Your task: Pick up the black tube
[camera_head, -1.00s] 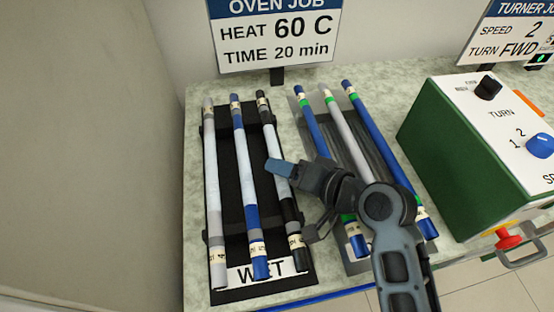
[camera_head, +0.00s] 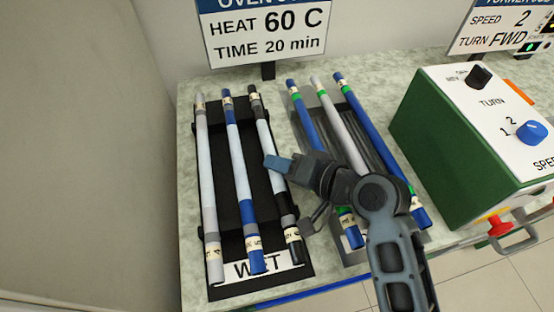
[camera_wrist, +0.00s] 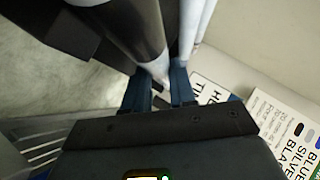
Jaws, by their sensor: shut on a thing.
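The black tube (camera_head: 284,207) lies on the right side of the WET rack (camera_head: 242,282). It has black end sections and a pale middle. My gripper (camera_head: 271,162) is at its middle, reaching over from the right, and is shut on it. In the wrist view the tube (camera_wrist: 128,28) runs down to the blue fingertips (camera_wrist: 160,92), which sit on either side of it. The tube appears still in line with the rack; any gap under it cannot be told. My fingers hide part of its middle.
A blue-ended tube (camera_head: 246,212) and a grey-ended tube (camera_head: 207,180) lie left of it in the same rack. A second rack with several tubes (camera_head: 345,135) is to the right, partly under my arm. A green control box (camera_head: 437,135) stands farther right.

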